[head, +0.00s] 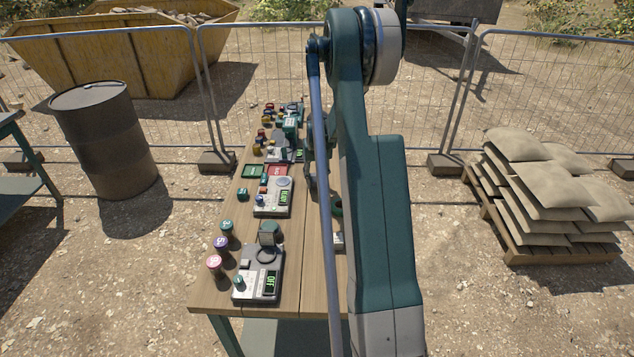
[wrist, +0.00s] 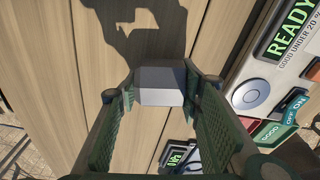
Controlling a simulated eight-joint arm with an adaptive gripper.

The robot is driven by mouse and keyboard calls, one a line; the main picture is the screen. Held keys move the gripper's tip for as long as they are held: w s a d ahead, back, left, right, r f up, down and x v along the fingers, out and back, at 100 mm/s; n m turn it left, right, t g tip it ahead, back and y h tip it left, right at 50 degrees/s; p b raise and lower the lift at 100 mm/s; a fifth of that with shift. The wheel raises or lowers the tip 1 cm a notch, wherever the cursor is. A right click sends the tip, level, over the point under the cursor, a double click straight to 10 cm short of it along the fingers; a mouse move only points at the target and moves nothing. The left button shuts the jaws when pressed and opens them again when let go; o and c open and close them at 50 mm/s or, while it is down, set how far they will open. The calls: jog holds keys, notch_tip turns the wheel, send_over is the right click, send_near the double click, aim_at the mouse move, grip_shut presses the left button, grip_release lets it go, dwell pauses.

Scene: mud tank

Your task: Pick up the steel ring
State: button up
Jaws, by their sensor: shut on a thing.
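In the wrist view my gripper (wrist: 160,94) is shut on a pale grey, smooth metal piece, the steel ring (wrist: 162,80). It sits between the two green, ridged fingers. Its broad side faces the camera, so no hole shows. Bare wooden tabletop lies beyond it, and a dark shadow of the gripper falls on the wood. Whether the ring is touching the wood or clear of it is hard to tell. In the head view my arm hides most of the gripper and the ring.
The table (head: 205,300) carries a box reading OFF (head: 258,278), a box reading READY (head: 273,198), green and red trays (head: 278,171), and several small coloured caps along its left edge.

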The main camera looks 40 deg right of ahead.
aim_at(317, 174)
notch_tip(317, 174, up, 9)
jog(key=shift+f, duration=0.2)
jog(key=shift+s, duration=0.1)
dwell(0.7)
